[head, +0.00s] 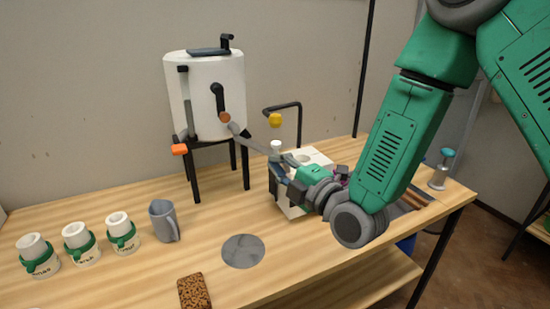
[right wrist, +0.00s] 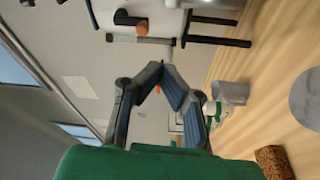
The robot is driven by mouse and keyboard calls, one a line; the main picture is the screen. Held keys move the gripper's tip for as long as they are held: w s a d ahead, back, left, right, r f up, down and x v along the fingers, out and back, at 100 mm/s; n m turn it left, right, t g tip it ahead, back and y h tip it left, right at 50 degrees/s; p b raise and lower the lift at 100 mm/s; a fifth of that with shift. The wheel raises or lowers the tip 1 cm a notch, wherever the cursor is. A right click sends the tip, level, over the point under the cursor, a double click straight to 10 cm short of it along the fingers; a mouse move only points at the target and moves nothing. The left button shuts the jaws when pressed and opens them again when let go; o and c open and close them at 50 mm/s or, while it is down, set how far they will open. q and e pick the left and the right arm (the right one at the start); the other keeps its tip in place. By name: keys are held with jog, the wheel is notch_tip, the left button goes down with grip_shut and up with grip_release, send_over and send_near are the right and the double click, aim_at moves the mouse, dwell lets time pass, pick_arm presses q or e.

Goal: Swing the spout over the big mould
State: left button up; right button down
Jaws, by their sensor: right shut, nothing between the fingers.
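A white tank (head: 205,95) stands on black legs at the back of the bench. Its grey spout (head: 250,142) slopes out to the right and down from a brown-orange joint, with a white knob (head: 276,145) near its outer end. That end is close to the big mould (head: 318,160), a white block with a round hole in its top. I cannot tell whether it is over the hole. My right gripper (head: 280,176) is beside the spout's outer end, in front of the mould, hiding part of it. In the right wrist view its fingers (right wrist: 160,72) are shut and empty. My left gripper is out of view.
Several small items stand to the left: white moulds with green bands (head: 75,233) and a grey mug (head: 163,222). A grey disc (head: 243,251) and a brown speckled block (head: 194,291) lie in front. A black bent pipe with a yellow knob (head: 275,119) rises behind the mould.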

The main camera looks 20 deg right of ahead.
aim_at(259, 149)
jog(key=p+x, duration=0.1)
jog(key=x, duration=0.8)
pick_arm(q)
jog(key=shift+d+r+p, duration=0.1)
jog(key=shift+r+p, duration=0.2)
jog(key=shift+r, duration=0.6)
pick_arm(e)
jog(key=d, duration=0.4)
jog(key=shift+s+d+f, duration=0.1)
jog(key=shift+s+f, duration=0.15)
jog(key=shift+f, duration=0.15)
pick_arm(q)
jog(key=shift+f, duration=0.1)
